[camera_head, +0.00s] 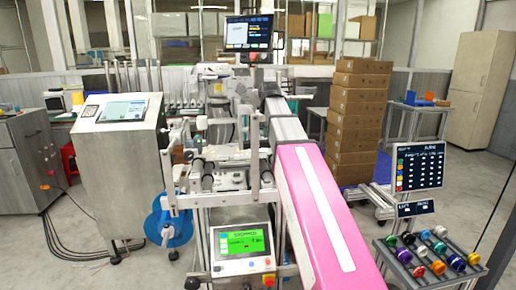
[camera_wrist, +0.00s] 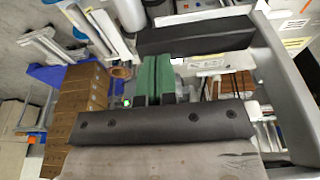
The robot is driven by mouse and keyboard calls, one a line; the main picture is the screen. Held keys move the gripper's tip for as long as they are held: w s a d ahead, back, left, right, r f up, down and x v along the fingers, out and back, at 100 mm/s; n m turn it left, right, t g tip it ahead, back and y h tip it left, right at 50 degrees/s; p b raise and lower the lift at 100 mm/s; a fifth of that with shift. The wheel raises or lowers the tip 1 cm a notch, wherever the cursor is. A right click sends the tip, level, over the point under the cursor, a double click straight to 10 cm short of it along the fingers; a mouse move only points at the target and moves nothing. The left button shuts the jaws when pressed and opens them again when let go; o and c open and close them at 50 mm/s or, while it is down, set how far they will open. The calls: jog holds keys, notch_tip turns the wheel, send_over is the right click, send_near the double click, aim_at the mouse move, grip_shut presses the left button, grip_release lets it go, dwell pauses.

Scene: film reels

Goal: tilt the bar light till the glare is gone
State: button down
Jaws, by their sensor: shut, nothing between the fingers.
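In the wrist view a long black bar (camera_wrist: 205,36), which looks like the bar light, lies across the upper part, slightly tilted. My gripper (camera_wrist: 157,57) has two green fingers side by side, shut with nothing between them. Their tips reach the bar's lower edge in the picture; I cannot tell whether they touch it. A small bright white patch (camera_wrist: 177,61) shows beside the tips; I cannot tell if it is glare. In the head view the labelling machine (camera_head: 225,165) stands in the centre; I cannot make out the bar light or my fingers there.
A monitor (camera_head: 248,33) stands above the machine and a green-lit panel (camera_head: 241,242) below. A steel cabinet (camera_head: 120,165) stands left. Stacked cartons (camera_head: 357,110) stand right, also in the wrist view (camera_wrist: 80,100). A rack of coloured reels (camera_head: 433,255) is at lower right. Floor cables lie lower left.

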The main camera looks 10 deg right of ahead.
aim_at(267, 145)
jog(key=shift+f, duration=1.25)
dwell(1.2)
jog(key=shift+s+f, duration=0.45)
jog(key=shift+f, duration=0.15)
jog(key=shift+s+f, duration=0.4)
jog(key=shift+f, duration=0.2)
dwell(1.3)
jog(key=shift+w+r, duration=0.3)
jog(key=shift+r, duration=0.4)
jog(key=shift+w+r, duration=0.3)
jog(key=shift+r, duration=0.35)
jog(key=shift+w+r, duration=0.2)
jog(key=shift+r, duration=2)
